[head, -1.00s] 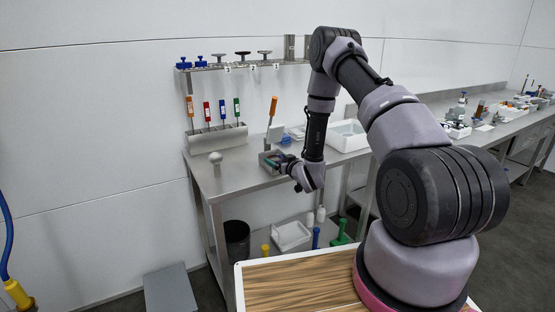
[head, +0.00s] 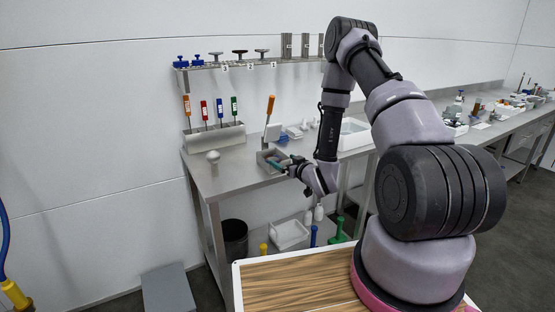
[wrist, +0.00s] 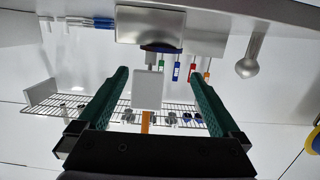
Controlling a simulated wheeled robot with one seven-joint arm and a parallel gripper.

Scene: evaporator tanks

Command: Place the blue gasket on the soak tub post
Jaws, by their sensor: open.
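The soak tub, a small grey box (head: 266,168), stands at the front of the steel bench; a grey block in the wrist view (wrist: 150,20) appears to be it. A dark blue curved band (wrist: 163,48), which looks like the blue gasket, lies against that block's near edge. A pale upright block (wrist: 148,90) with an orange handle shows just below it. I cannot tell whether the band is around a post. My gripper (wrist: 157,78) is open, its green fingers either side of the pale block and apart from it. In the head view my gripper (head: 281,164) is at the tub's right side.
A holder (head: 215,138) with several coloured-handled tools stands behind the tub. A round-topped grey post (head: 213,160) is on the bench at left. A white basin (head: 353,134) is partly behind my arm. A wall rack (head: 225,65) hangs above.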

